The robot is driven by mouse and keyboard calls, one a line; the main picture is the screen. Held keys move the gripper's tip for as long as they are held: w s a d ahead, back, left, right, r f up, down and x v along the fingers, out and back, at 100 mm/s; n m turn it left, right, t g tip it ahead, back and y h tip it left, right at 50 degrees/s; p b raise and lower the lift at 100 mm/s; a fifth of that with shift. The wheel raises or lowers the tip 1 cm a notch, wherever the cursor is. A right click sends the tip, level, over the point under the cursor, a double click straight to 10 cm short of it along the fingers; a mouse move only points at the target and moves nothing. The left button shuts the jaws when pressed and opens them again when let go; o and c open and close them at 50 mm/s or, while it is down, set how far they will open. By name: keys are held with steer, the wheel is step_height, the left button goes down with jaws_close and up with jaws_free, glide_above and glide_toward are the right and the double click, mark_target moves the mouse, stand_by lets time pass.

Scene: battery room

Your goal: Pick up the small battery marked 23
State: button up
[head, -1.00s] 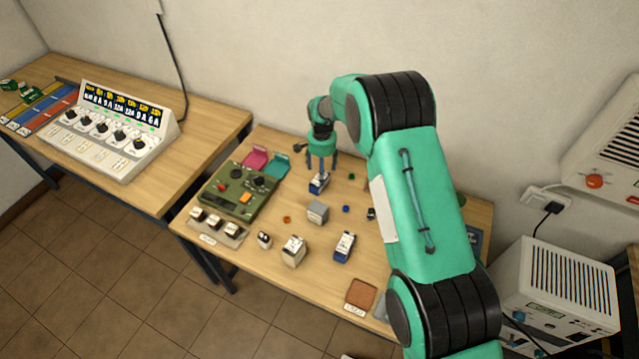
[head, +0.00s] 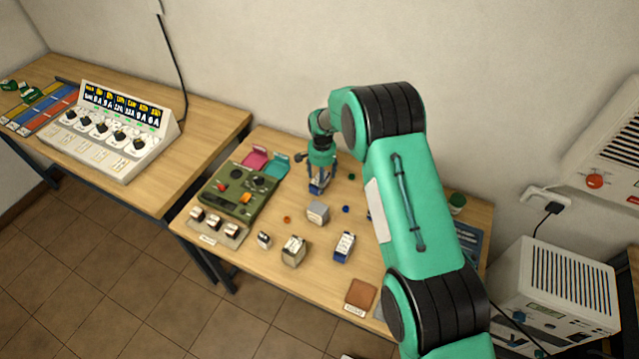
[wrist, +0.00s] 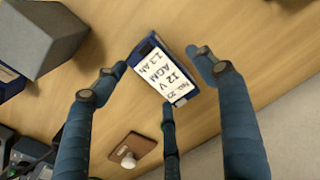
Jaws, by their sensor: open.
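In the head view this battery (head: 318,188) is at the back of the table, directly under my gripper (head: 321,172). In the wrist view my gripper (wrist: 158,80) is open, with its fingers spread around the battery: one at the left, one at the right, one at the near end. I cannot tell whether any fingertip touches it. The fingers partly hide the battery in the head view.
A grey block (head: 317,212) stands close by, in front of the battery. Other batteries (head: 293,250) (head: 344,246) stand nearer the front edge. A green tester (head: 240,193) is at the left. A brown pad (head: 360,294) lies at the front. The wall is behind.

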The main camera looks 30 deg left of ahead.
steer(key=shift+f, duration=1.25)
jaws_close()
steer(key=shift+r, duration=0.2)
steer(key=shift+r, duration=4.9)
